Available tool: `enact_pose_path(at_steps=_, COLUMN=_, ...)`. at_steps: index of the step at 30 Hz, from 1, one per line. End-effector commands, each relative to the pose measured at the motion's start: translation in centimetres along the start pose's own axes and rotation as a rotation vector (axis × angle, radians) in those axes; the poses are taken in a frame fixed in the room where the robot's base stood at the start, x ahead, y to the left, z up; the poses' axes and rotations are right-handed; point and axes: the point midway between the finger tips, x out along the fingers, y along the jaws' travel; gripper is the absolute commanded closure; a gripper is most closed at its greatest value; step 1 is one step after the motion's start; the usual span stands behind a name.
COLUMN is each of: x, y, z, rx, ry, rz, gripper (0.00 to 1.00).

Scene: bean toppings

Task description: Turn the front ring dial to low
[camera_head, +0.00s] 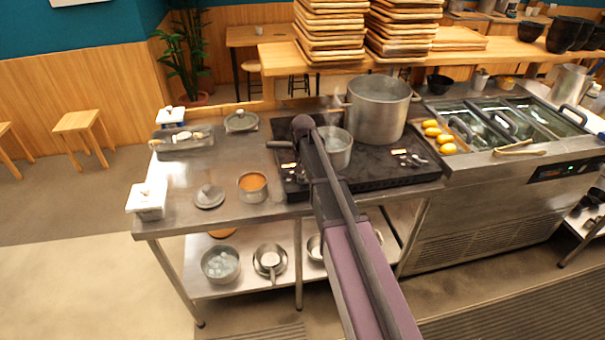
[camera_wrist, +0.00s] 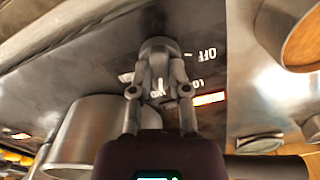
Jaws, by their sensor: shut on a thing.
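In the wrist view, my gripper (camera_wrist: 159,70) has its two grey fingers closed around a round metal dial (camera_wrist: 157,45). The fingers cover much of the dial, so its pointer cannot be read. White lettering lies on the dark panel around it. "OFF" (camera_wrist: 206,54) is to the right of the dial, and other marks are partly hidden near the fingers. An orange-and-white marking (camera_wrist: 208,99) lies below right. In the head view, my arm reaches over the black cooktop (camera_head: 375,178), and it hides the gripper and the dial.
A saucepan (camera_head: 337,150) and a large pot (camera_head: 379,112) stand on the cooktop close to my arm. A small pot of orange food (camera_head: 252,187) and a lid (camera_head: 209,197) sit on the steel counter (camera_head: 180,222) to the left.

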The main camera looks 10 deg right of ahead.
Motion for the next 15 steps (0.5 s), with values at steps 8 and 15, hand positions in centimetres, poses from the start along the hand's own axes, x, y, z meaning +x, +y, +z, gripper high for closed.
enact_pose_path(at_steps=8, x=0.02, y=0.03, z=0.06, rx=-0.191, ry=-0.001, rz=0.001, gripper=1.00)
enact_pose_path(at_steps=15, x=0.03, y=0.03, z=0.07, rx=-0.397, ry=-0.002, rz=0.000, gripper=1.00)
